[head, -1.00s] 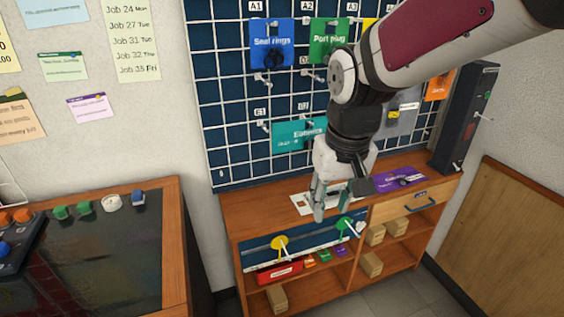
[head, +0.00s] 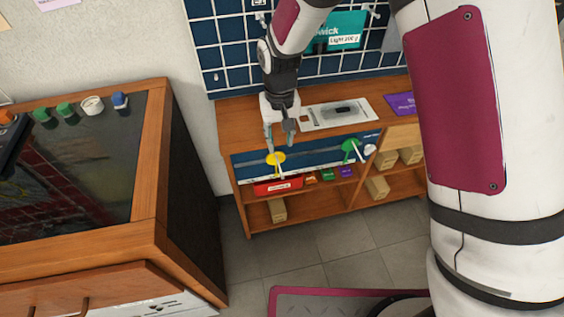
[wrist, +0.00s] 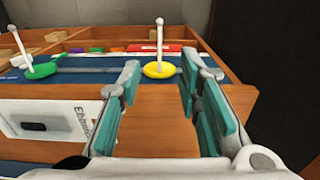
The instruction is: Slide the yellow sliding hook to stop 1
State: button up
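The yellow sliding hook (head: 275,159) sits near the left end of the blue rail panel (head: 312,154) on the front of the wooden bench. In the wrist view, the yellow hook (wrist: 159,69) has a round base and a pale peg, and lies ahead of the fingertips, between their lines. My gripper (head: 280,143) is just above and behind it in the head view. In the wrist view, my gripper (wrist: 160,92) is open, with teal finger pads apart and nothing between them. Any stop numbers on the rail are too small to read.
A green hook (head: 350,147) is farther right on the same rail. A white card (head: 352,107) lies on the bench top. A red box (head: 278,185) and several small boxes sit on the shelves below. A dark-topped wooden desk (head: 160,180) stands at left.

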aim_at(280, 170)
notch_tip(280, 170, down, 11)
jog(key=shift+f+b, duration=0.2)
jog(key=shift+b, duration=0.1)
grip_shut()
